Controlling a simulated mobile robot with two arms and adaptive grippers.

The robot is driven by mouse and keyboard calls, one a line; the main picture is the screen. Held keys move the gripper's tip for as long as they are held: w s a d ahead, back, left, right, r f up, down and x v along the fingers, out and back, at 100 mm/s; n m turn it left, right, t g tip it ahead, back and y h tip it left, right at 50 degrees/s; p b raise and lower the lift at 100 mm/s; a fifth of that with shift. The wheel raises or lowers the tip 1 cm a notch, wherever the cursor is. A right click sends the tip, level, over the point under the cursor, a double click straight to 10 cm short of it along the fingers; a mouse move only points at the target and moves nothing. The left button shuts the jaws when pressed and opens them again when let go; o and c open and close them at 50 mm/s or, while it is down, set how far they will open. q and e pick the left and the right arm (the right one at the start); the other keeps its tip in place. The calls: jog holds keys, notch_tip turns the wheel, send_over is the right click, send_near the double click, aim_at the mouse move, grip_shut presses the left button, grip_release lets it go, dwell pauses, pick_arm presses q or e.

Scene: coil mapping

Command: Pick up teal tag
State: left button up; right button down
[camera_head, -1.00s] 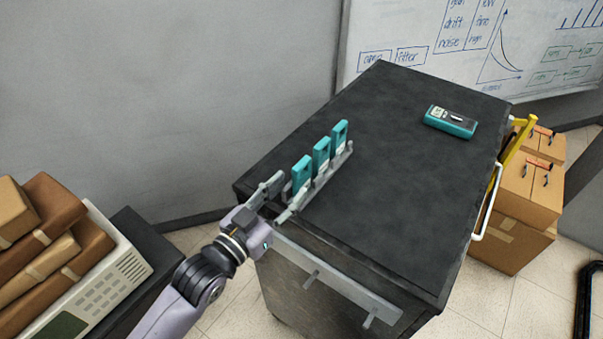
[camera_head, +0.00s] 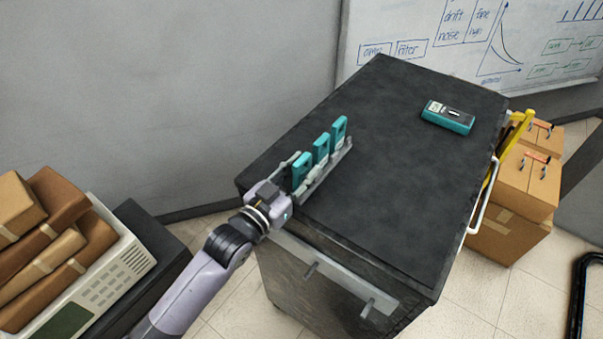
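Three teal tags stand upright in a row in a grey rack (camera_head: 328,174) on the left part of the dark cart top. The nearest teal tag (camera_head: 301,168) is at the near end of the row, with the middle tag (camera_head: 320,149) and the far tag (camera_head: 339,130) behind it. My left gripper (camera_head: 296,176) is at the near end of the rack, with one finger on each side of the nearest tag. The fingers look apart; whether they touch the tag is too small to tell. My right gripper is not in view.
A teal handheld device (camera_head: 448,117) lies at the far right of the cart top (camera_head: 385,205), whose middle is clear. Cardboard boxes (camera_head: 515,190) stand right of the cart. A pale case (camera_head: 120,250) with brown parcels (camera_head: 50,235) is at left.

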pick_arm(q)
grip_shut()
jog(key=shift+r, duration=0.1)
